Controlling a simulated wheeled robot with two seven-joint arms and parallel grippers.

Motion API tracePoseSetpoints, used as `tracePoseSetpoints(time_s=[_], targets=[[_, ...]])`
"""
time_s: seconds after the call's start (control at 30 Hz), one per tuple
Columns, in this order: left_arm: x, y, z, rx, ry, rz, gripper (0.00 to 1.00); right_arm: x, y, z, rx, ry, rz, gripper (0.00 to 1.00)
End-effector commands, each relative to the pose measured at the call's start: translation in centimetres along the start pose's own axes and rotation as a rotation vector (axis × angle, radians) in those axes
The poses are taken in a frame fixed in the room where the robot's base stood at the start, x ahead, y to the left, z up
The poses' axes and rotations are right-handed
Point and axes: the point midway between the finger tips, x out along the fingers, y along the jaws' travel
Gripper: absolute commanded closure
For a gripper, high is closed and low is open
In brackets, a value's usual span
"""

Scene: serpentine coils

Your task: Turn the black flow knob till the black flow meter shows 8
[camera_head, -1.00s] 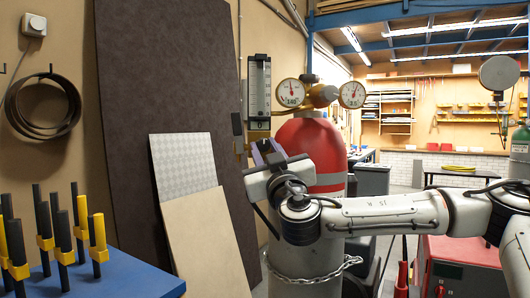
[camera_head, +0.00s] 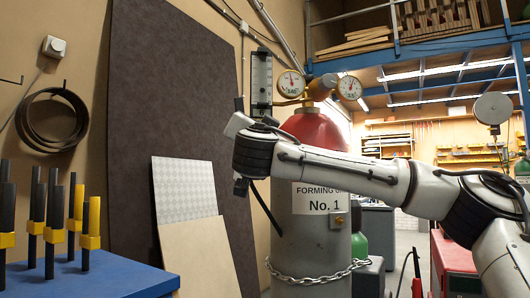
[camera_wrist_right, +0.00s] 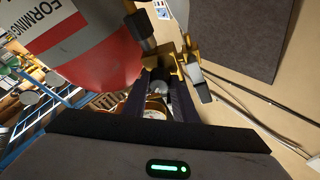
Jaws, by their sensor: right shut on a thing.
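The black flow meter (camera_head: 261,80) is an upright gauge with a pale scale, left of the red cylinder's regulator in the head view. Its reading is too small to make out. My right arm reaches in from the right, and its wrist covers the area just below the meter. In the right wrist view my right gripper (camera_wrist_right: 165,85) has its dark fingers close together on the small dark flow knob (camera_wrist_right: 159,88), beside brass fittings (camera_wrist_right: 188,58). The fingers hide most of the knob, and its turn cannot be read. My left gripper is out of view.
The regulator carries two round dials (camera_head: 291,84). The gas cylinder (camera_head: 312,245) stands chained behind my forearm. A dark panel (camera_head: 170,80) and lighter boards lean on the wall at left. A blue bench (camera_head: 110,278) with several clamps is at lower left.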

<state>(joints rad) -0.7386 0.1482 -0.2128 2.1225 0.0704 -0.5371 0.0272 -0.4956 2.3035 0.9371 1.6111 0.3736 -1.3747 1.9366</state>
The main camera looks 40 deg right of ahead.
Motion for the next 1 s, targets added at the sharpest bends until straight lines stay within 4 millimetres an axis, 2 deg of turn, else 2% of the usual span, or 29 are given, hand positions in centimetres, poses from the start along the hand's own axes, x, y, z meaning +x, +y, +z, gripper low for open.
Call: tracePoseSetpoints(time_s=[0.03,0.27,0.4,0.63,1.0], targets=[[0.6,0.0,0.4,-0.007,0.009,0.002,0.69,-0.2,0.2,0.5,0.037,-0.002,0.016,0.97],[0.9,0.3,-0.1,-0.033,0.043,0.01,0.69,-0.1,-0.1,0.3,0.186,-0.009,0.077,0.97],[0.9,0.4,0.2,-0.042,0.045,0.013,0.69,0.0,-0.1,0.2,0.249,-0.011,0.104,0.97],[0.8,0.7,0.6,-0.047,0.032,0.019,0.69,0.0,-0.2,0.1,0.306,-0.013,0.127,0.97],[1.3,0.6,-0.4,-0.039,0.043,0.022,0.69,0.1,-0.3,0.0,0.321,-0.014,0.132,0.97]])
